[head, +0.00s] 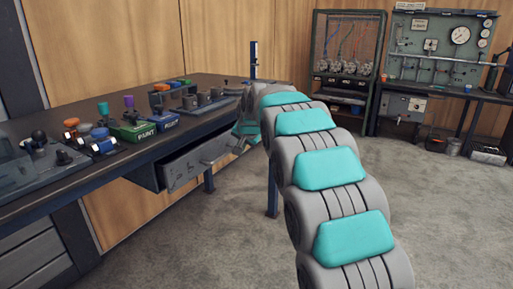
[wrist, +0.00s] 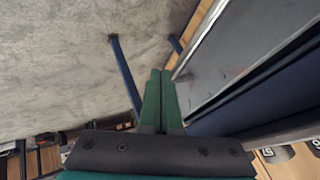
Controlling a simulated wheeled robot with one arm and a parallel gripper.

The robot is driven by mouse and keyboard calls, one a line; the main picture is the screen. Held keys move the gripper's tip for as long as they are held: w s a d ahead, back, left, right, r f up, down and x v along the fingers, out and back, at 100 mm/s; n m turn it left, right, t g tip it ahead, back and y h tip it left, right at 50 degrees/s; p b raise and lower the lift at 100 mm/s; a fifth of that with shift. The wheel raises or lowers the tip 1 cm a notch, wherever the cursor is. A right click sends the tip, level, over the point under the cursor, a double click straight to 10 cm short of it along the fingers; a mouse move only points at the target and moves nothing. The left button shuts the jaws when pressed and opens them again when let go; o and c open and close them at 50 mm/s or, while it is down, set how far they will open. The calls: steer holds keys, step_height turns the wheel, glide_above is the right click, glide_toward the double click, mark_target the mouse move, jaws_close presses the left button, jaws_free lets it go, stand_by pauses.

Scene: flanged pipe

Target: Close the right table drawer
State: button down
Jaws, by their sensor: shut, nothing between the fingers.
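The drawer (head: 200,162) is a grey metal drawer under the workbench, pulled partly out, with its front facing the open floor. In the wrist view its grey front (wrist: 225,55) runs diagonally on the right, with a small handle near the fingertips. My gripper shows in the wrist view with two green fingers (wrist: 161,72) pressed together and empty. The fingertips are just beside the drawer front near the handle; I cannot tell whether they touch it. In the head view my grey and teal arm reaches to the drawer's far end and hides most of the gripper.
Blue table legs (head: 209,180) stand below. A rack (head: 347,65) and a gauge panel (head: 440,50) are at the back wall. The carpeted floor in front is free.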

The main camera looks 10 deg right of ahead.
steer(key=shift+w+a+p, duration=0.35)
steer(key=shift+w+a, duration=0.5)
steer(key=shift+a, duration=0.3)
steer(key=shift+a+r, duration=0.1)
steer(key=shift+w, duration=0.1)
